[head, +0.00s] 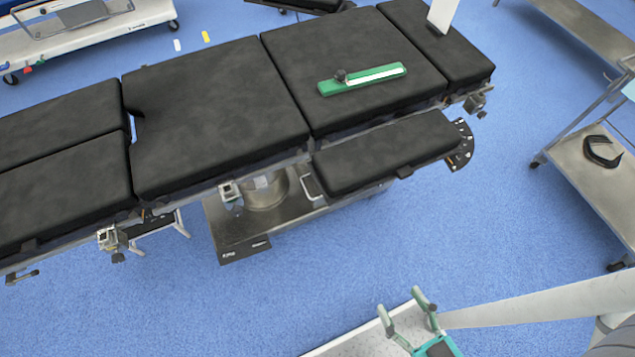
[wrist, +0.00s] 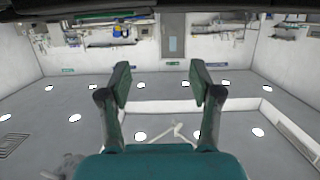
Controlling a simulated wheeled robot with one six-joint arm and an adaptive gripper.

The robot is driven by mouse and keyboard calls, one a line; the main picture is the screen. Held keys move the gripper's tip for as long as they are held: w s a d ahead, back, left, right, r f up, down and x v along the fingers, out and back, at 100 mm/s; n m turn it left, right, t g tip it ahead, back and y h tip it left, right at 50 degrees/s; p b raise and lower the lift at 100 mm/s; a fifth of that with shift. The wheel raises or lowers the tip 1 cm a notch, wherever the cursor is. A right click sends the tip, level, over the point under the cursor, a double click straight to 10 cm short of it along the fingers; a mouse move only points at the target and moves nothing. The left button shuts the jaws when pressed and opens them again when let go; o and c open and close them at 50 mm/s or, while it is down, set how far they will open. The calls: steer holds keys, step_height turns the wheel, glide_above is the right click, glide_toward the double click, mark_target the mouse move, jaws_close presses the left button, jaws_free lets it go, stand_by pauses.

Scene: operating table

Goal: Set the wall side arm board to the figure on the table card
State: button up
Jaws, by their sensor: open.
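The operating table has black pads (head: 215,100). A padded arm board (head: 385,152) lies along its near side, with a dark marked dial plate (head: 461,146) at its right end; the marks are too small to read. Part of another dark board (head: 300,4) shows beyond the far side, cut by the frame. I cannot tell which board is the wall side one. A white card (head: 441,14) stands at the table's right end; no figure is readable. My gripper (head: 402,303) is open and empty, well away from the table; its fingers also show in the wrist view (wrist: 160,82).
A green bar with a white strip and black knob (head: 362,80) lies on the pads. A steel trolley (head: 590,178) with a black curved piece stands at right. A white trolley (head: 90,36) stands at far left. Blue floor is clear between my gripper and the table.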

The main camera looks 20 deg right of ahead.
steer(key=c, duration=0.3)
steer(key=shift+w+f, duration=0.1)
steer(key=shift+w, duration=0.15)
steer(key=shift+c, duration=1.2)
steer(key=m+g+h, duration=0.1)
steer(key=m+h, duration=1.3)
steer(key=m, duration=1.2)
glide_toward(306, 188)
steer(key=shift+n+y, duration=0.3)
steer(key=x, duration=0.9)
steer(key=shift+w+d, duration=0.2)
steer(key=shift+d, duration=0.1)
